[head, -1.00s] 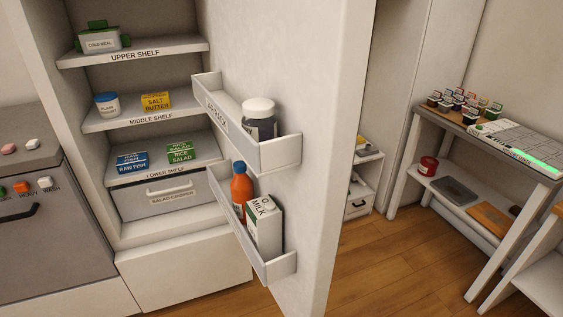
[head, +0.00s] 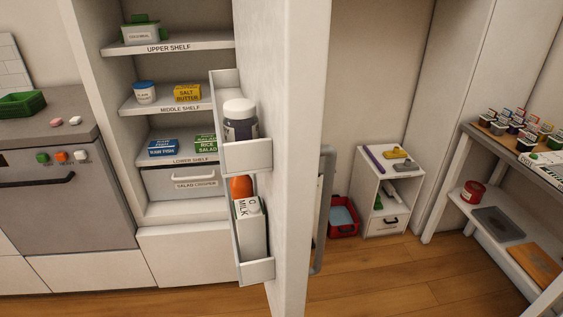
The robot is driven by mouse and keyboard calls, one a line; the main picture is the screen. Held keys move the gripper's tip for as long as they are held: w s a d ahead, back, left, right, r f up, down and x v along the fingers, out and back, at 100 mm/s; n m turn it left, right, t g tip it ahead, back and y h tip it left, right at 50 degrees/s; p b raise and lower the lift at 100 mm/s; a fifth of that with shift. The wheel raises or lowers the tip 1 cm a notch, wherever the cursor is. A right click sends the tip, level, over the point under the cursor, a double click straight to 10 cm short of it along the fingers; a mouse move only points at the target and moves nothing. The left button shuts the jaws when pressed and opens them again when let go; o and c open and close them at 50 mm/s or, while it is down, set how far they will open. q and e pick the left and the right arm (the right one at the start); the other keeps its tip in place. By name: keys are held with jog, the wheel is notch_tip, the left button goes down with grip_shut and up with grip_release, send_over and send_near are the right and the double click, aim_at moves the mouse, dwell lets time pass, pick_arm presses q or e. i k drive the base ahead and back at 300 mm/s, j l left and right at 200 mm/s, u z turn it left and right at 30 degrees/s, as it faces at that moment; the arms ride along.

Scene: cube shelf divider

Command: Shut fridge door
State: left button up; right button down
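The fridge door (head: 302,130) stands wide open and is seen nearly edge-on in the head view. Its long grey handle (head: 322,215) shows on the outer side, to the right. The door's inner bins hold a dark jar with a white lid (head: 240,120), an orange bottle (head: 241,188) and a milk carton (head: 250,228). The open fridge (head: 180,215) is to the left, with labelled shelves holding a green-handled box (head: 140,30), a yellow butter pack (head: 187,92) and a blue raw fish pack (head: 163,147). Neither of my grippers is in view.
A stove or counter unit (head: 60,200) stands left of the fridge. Right of the door are a red bin (head: 344,228), a small white cabinet (head: 385,222) and a long table (head: 470,140). Wooden floor (head: 400,275) is clear in front of the cabinet.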

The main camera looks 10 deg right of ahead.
aim_at(282, 47)
jog(key=i+l+u, duration=0.15)
jog(key=l, duration=0.3)
jog(key=l+u, duration=0.1)
jog(key=l, duration=0.35)
jog(key=i+l+u, duration=0.1)
jog(key=i+l, duration=0.3)
jog(key=i, duration=0.1)
